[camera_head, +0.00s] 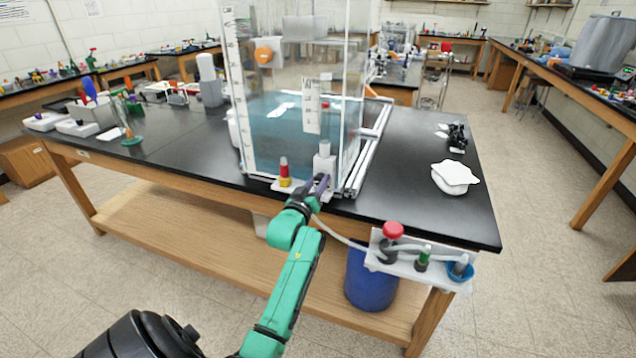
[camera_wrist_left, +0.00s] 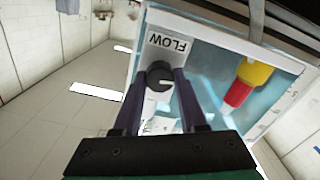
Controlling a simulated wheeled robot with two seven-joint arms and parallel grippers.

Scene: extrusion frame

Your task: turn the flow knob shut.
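The flow knob (camera_wrist_left: 158,84) is a dark round knob with a pale pointer mark, below the white FLOW label (camera_wrist_left: 170,42) in the left wrist view. My left gripper (camera_wrist_left: 160,76) has its two purple fingers on either side of the knob, with their tips against its edges. In the head view, my left gripper (camera_head: 320,184) is at the front lower right corner of the clear tank (camera_head: 252,110); the knob is hidden there. My right gripper is not in view.
A red and yellow fitting (camera_head: 285,172) stands left of my left gripper; it also shows in the wrist view (camera_wrist_left: 246,84). A bracket (camera_head: 405,262) with a red-topped knob (camera_head: 393,230) is at the table's front edge. A blue drum (camera_head: 370,280) stands below.

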